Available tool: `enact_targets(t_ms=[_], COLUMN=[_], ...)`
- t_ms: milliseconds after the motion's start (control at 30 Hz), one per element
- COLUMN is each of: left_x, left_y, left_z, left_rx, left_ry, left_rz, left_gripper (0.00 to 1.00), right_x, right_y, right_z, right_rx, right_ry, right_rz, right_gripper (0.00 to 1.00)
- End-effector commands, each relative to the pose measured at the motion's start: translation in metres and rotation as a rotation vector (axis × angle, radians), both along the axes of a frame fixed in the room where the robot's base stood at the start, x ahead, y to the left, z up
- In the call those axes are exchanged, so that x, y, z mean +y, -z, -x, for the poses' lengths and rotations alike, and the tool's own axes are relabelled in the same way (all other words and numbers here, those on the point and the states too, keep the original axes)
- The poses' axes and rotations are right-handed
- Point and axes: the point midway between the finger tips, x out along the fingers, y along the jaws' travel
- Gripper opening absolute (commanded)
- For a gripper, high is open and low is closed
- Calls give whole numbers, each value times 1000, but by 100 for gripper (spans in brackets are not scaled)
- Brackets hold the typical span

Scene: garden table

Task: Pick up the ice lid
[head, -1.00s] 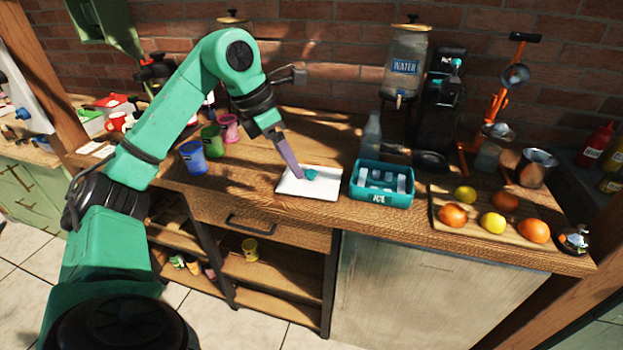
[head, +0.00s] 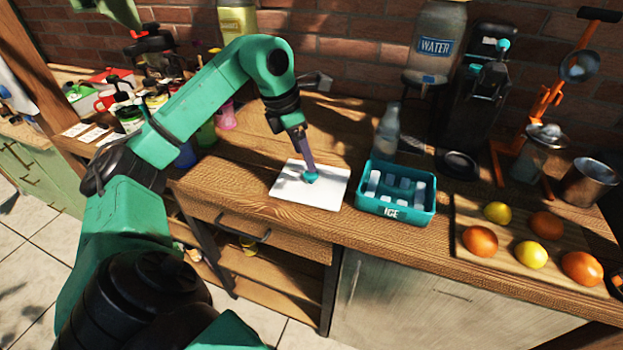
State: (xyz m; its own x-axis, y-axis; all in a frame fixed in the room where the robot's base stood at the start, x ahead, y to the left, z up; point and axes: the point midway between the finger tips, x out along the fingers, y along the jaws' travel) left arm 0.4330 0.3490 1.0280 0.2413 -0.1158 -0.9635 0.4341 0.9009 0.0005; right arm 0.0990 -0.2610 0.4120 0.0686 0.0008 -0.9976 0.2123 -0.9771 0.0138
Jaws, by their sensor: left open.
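The ice lid (head: 330,190) is a flat white square with a teal knob on top. It lies on the wooden counter left of the teal ice box (head: 395,213). The box is marked ICE and is open, with pale ice blocks inside. My left gripper (head: 311,171) points down over the lid, its purple fingers right at the teal knob. Its jaws are open; the arm and fingers partly hide whether they touch the knob. My right gripper is not in view.
A clear bottle (head: 387,130) stands behind the ice box. A wooden board (head: 500,258) with several oranges and lemons lies to the right. A WATER dispenser (head: 436,45) and a black machine (head: 484,95) stand at the back. Cups stand behind my left arm.

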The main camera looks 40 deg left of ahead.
Motion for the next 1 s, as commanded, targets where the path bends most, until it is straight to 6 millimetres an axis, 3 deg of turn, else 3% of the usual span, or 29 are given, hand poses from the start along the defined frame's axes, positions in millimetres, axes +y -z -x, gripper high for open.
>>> enact_targets(t_ms=[300,533,733,1000], left_x=[-9,-10,-10,-9], left_y=[49,53,53,52], left_z=[-9,-10,-10,-10], left_rx=[2,-1,-1,-2], left_ry=[1,1,1,1], left_rz=[1,0,0,0], left_gripper=[76,76,0,0], right_x=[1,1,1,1], right_y=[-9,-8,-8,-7], right_z=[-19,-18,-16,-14], right_rx=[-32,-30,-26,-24], right_ry=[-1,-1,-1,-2], right_rz=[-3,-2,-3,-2], right_gripper=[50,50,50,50])
